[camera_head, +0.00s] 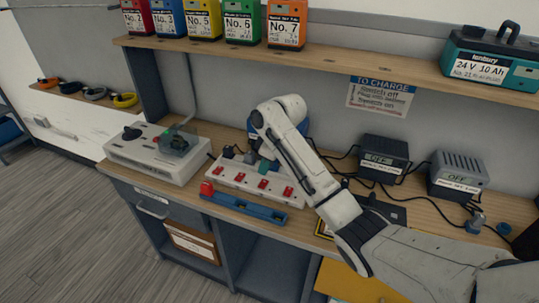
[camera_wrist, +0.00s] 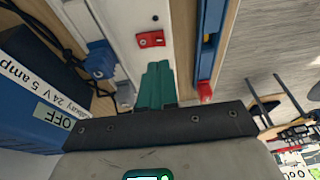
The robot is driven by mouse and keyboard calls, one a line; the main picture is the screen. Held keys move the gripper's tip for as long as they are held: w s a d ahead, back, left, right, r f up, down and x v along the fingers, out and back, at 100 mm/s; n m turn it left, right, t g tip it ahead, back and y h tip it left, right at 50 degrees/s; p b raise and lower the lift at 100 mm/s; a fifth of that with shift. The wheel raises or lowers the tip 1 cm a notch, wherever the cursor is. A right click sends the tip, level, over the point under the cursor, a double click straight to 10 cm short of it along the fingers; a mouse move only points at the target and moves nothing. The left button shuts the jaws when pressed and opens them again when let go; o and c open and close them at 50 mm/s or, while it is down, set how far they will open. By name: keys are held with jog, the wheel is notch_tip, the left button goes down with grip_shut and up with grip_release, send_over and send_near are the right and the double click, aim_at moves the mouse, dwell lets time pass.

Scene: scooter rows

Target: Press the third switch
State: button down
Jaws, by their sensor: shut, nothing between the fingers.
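A white power strip (camera_head: 253,181) lies on the wooden bench with a row of several red switches. One red switch (camera_head: 263,184) is third from the left in the head view, with another red switch (camera_head: 288,191) to its right. My gripper (camera_head: 264,167) hangs over the strip's back side, its teal fingers shut. In the wrist view my gripper (camera_wrist: 157,82) reaches over the white strip (camera_wrist: 133,35). One red switch (camera_wrist: 150,39) shows just beyond the fingertips, apart from them in the picture. The fingers hide part of the strip; contact cannot be told.
A blue bar (camera_head: 243,207) with a red end lies in front of the strip. A blue charger (camera_wrist: 40,95) stands beside it, plugs and cables behind. A shelf (camera_head: 330,62) overhangs the bench.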

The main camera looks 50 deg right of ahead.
aim_at(262, 183)
jog(key=shift+a+f, duration=0.15)
jog(key=shift+f, duration=1)
jog(key=shift+a+f, duration=0.1)
jog(key=shift+f, duration=1.05)
jog(key=shift+s+a+f+p, duration=0.1)
jog(key=shift+a+f+p, duration=0.1)
jog(key=shift+f+p, duration=0.2)
jog(key=shift+d+r, duration=0.1)
jog(key=shift+w+d+r, duration=0.15)
jog(key=shift+w+d, duration=0.15)
jog(key=shift+d, duration=0.35)
